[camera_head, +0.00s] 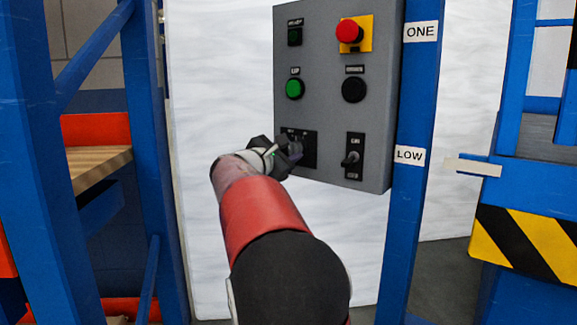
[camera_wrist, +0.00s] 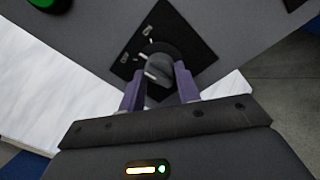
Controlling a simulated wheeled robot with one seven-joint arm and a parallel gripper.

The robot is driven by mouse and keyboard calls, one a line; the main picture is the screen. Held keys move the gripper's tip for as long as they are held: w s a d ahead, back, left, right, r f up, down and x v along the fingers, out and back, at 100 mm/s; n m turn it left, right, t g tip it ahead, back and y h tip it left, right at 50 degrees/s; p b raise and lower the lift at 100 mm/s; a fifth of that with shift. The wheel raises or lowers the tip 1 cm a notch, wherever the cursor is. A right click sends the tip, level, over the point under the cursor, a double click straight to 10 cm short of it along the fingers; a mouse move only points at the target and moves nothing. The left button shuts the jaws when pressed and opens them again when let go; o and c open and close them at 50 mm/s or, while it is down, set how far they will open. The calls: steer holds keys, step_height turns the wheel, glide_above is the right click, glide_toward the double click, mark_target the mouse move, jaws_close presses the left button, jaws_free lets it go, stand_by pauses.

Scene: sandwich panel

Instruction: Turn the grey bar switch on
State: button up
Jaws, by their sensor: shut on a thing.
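The grey bar switch (camera_wrist: 158,67) is a dark round knob with a grey bar across it, on a black square plate (camera_wrist: 190,42) with small labels. In the head view its black plate (camera_head: 309,153) is at the lower left of the grey panel, and my gripper (camera_head: 284,152) partly hides the knob. In the wrist view my gripper (camera_wrist: 158,78) has its two purple fingers on either side of the bar, shut on it. The labels are too small to read, so I cannot tell the switch's setting.
The grey panel (camera_head: 323,70) also carries a red mushroom button (camera_head: 349,31) on yellow, a green button (camera_head: 294,89), a black button (camera_head: 354,90) and a toggle switch (camera_head: 351,158) right of the bar switch. A blue post (camera_head: 408,200) stands close on the right.

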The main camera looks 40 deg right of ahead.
steer(key=shift+w+f+m+h+b, duration=0.1)
steer(key=shift+m+h+b, duration=0.2)
steer(key=shift+m+b, duration=3.65)
steer(key=shift+m, duration=0.25)
steer(key=o, duration=1)
steer(key=shift+c, duration=0.2)
steer(key=v, duration=0.7)
steer(key=shift+a+b, duration=0.4)
steer(key=shift+b, duration=0.05)
